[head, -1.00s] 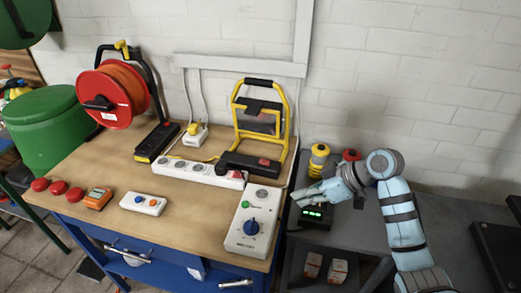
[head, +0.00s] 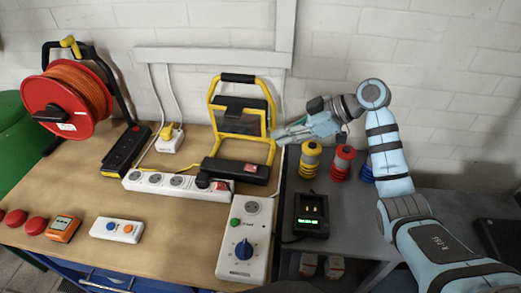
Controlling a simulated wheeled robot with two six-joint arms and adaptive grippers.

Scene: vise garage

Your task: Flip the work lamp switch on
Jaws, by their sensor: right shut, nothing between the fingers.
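The work lamp (head: 212,122) stands on the wooden bench, with a yellow tube frame and a dark lamp head (head: 241,116). Its black base box (head: 228,169) carries a small red switch (head: 250,168); I cannot tell which way it is set. My right gripper (head: 278,136) is shut and empty, pointing left at the right leg of the lamp frame, above and right of the red switch. I cannot tell whether it touches the frame. My left gripper is not in view.
A white power strip (head: 155,182) lies in front of the lamp. A white box with a blue knob (head: 243,249) lies nearer. Yellow (head: 309,160) and red (head: 343,163) spools and a charger (head: 311,215) stand to the right. A red cable reel (head: 58,110) stands left.

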